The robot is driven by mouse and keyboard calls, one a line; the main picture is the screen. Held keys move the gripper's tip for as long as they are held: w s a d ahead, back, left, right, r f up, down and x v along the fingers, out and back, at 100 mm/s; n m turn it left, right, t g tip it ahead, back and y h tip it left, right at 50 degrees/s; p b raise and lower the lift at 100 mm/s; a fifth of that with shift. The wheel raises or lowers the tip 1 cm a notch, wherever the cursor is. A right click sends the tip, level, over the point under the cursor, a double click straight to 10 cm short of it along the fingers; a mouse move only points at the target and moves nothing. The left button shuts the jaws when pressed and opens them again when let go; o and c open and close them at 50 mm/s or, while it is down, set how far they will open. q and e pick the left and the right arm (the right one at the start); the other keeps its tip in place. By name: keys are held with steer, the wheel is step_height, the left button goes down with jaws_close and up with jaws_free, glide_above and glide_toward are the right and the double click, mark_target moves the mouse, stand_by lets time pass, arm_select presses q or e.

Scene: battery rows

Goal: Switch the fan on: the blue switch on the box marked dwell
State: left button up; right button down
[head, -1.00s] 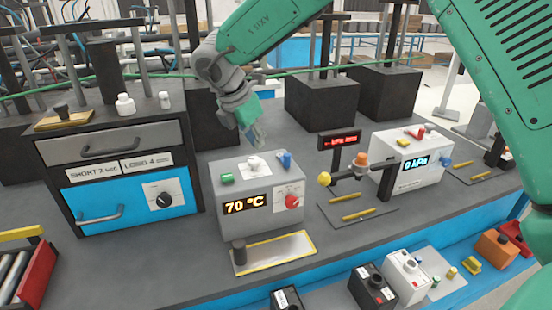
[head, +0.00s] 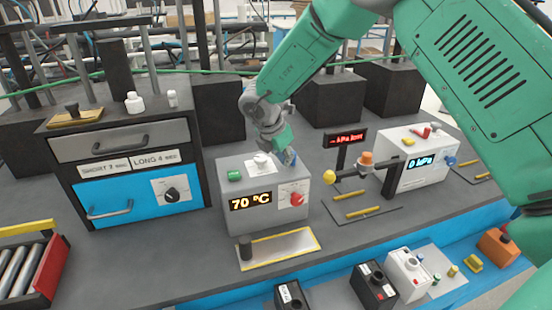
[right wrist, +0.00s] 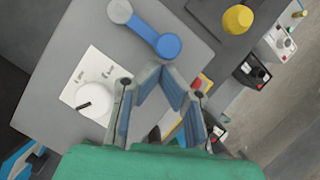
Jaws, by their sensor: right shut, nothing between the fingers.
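The grey box (head: 265,219) has an orange 70 °C display, a red dial (head: 297,199) in front, and a green button (head: 234,175) and white knob (head: 262,160) on top. I cannot read "dwell" on it. Its blue switch (head: 292,157) is at the top's back right, partly hidden by my right gripper (head: 284,149). In the right wrist view the blue switch (right wrist: 167,46) is a lever with a pale round end, just past the shut, empty fingertips (right wrist: 161,68). I cannot tell whether they touch it. My left gripper is out of view.
A cabinet with a blue drawer (head: 125,203) stands left. A yellow-edged plate (head: 285,248) lies in front of the grey box.

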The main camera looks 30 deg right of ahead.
mark_target(295, 156)
steer(key=shift+d+f, duration=0.1)
steer(key=shift+d, duration=0.05)
steer(key=shift+n, duration=0.3)
steer(key=shift+s+d+n, duration=0.2)
steer(key=shift+d+n, duration=0.1)
steer(key=shift+n, duration=0.1)
steer(key=shift+s+d+n+t+y+b, duration=0.15)
steer(key=shift+d+n+t+b, duration=0.15)
steer(key=shift+n, duration=0.2)
steer(key=shift+s+d+n+t+y+b, duration=0.1)
steer(key=shift+s+d+n+t+y, duration=0.1)
steer(key=shift+d+n, duration=0.25)
steer(key=shift+s+d+n+t, duration=0.1)
steer(key=shift+d+n+t, duration=0.25)
steer(key=shift+n, duration=0.5)
steer(key=shift+d+n+t+y+p, duration=0.25)
steer(key=shift+d+n+y+p, duration=0.1)
steer(key=shift+d+n, duration=0.55)
steer(key=shift+a, duration=0.25)
steer(key=shift+w+a, duration=0.5)
steer(key=shift+a, duration=0.15)
